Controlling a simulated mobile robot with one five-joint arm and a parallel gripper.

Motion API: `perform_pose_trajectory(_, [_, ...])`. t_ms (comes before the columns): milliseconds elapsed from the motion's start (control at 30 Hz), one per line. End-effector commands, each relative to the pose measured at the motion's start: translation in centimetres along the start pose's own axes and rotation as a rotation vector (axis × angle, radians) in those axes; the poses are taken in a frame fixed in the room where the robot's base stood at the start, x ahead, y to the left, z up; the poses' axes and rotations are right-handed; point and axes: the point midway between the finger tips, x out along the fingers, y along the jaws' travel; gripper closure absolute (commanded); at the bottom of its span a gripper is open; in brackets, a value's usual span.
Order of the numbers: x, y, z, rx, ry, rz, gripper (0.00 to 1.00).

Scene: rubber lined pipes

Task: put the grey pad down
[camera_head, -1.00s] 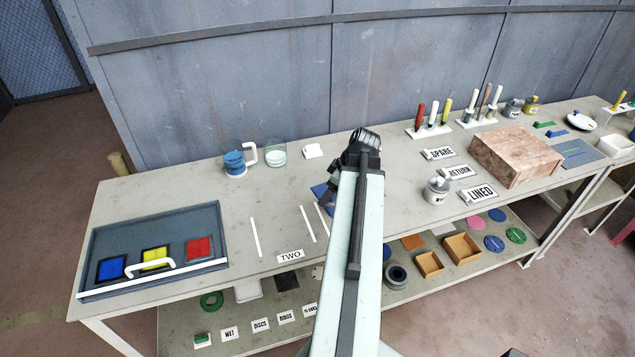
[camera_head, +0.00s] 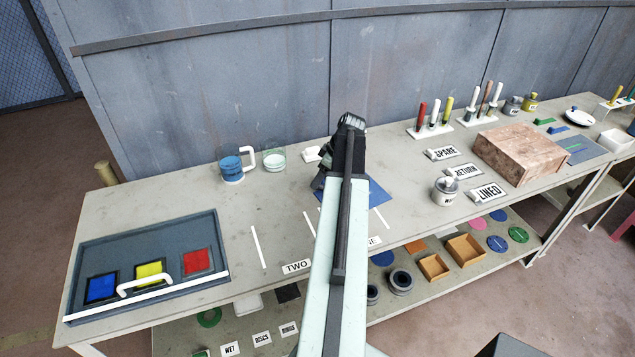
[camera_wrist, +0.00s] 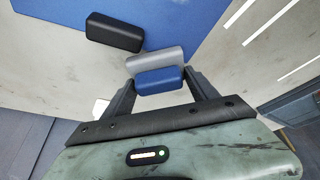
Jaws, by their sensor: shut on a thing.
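In the wrist view a grey pad (camera_wrist: 155,66), a long rounded block, lies across my fingertips, against a blue block (camera_wrist: 160,80) that shows between the fingers. My gripper (camera_wrist: 160,76) is shut on the grey pad. How the grey and blue pieces meet is hard to tell. A black block (camera_wrist: 113,32) lies apart from them on a blue mat (camera_wrist: 190,22). In the head view the mat (camera_head: 378,192) lies on the table beyond my arm, and my gripper (camera_head: 322,182) is by its left side. My arm hides the pads there.
White strips (camera_head: 258,247) mark the table near a TWO sign (camera_head: 296,267). A dark tray (camera_head: 150,232) with blue, yellow and red squares stands left. A lidded pot (camera_head: 445,191) and a LINED sign (camera_head: 487,193) stand right.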

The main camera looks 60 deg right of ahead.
Motion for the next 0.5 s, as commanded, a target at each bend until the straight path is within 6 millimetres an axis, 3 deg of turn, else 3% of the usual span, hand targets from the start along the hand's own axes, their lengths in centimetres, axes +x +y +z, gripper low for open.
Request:
perform_pose_trajectory(33, [0.80,0.00,0.34,0.000,0.000,0.000,0.65])
perform_pose_trajectory(467, [1.11,-0.02,0.41,-0.001,0.000,-0.001,0.65])
perform_pose_trajectory(500, [1.10,-0.02,0.42,-0.001,0.000,-0.001,0.30])
